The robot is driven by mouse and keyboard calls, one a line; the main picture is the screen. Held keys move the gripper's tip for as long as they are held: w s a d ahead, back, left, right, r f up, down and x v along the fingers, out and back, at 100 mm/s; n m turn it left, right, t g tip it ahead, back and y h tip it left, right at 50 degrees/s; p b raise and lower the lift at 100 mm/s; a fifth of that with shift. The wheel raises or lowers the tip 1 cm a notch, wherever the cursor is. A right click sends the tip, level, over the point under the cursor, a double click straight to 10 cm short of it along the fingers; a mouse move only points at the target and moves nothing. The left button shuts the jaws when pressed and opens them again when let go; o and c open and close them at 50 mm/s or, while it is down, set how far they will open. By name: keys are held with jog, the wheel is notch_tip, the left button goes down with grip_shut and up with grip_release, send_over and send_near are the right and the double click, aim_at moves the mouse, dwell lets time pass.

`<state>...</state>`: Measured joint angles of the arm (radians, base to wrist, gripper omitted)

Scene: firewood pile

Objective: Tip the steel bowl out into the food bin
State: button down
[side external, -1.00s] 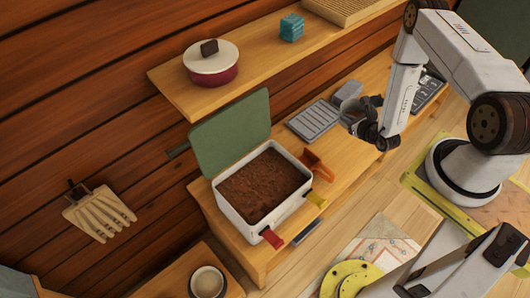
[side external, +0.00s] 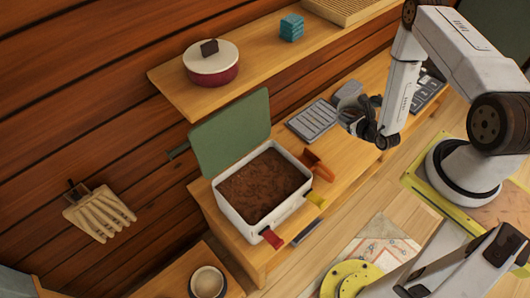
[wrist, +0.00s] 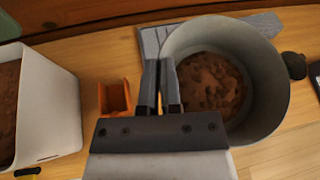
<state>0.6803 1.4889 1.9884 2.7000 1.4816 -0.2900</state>
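The steel bowl (wrist: 270,112) fills the right of the wrist view, with lumpy brown contents inside. In the side view the bowl (side external: 348,90) is small and partly hidden by my gripper (side external: 360,122). In the wrist view my gripper (wrist: 161,85) has its two fingers close together, one on each side of the bowl's left rim, with the rim between them. I cannot tell whether the bowl is lifted clear of the counter. The food bin (side external: 240,222) is a white open box with brown contents; its wall (wrist: 60,110) shows at the left of the wrist view.
An orange holder (wrist: 114,98) stands between bin and bowl, also seen in the side view (side external: 317,165). A green lid (side external: 233,135) stands up behind the bin. A grey slatted board (side external: 313,120) lies near the bowl. A shelf (side external: 180,95) with a lidded pot (side external: 212,65) overhangs behind.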

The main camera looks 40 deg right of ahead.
jog(key=a+r+n+g+y, duration=0.3)
jog(key=a+n+y, duration=0.55)
jog(key=a, duration=1.15)
jog(key=s+a+r+n+g+y, duration=0.2)
jog(key=s+a+r+n+y, duration=0.1)
jog(key=a, duration=0.5)
jog(key=s+a+r+n+g+y, duration=0.2)
jog(key=s+a+r+n+y, duration=0.1)
jog(key=s+a, duration=0.3)
jog(key=shift+a+n+g+y, duration=0.4)
jog(key=shift+a+n, duration=0.35)
jog(key=shift+a, duration=0.25)
jog(key=shift+w+r, duration=0.1)
jog(key=shift+r, duration=0.05)
jog(key=w+d+r+m+g+y, duration=0.2)
jog(key=w+m+g, duration=0.5)
jog(key=w+m, duration=0.4)
jog(key=shift+w+d+r+g+y, duration=0.2)
jog(key=shift+d+g+y, duration=0.15)
jog(key=shift+d+g, duration=0.05)
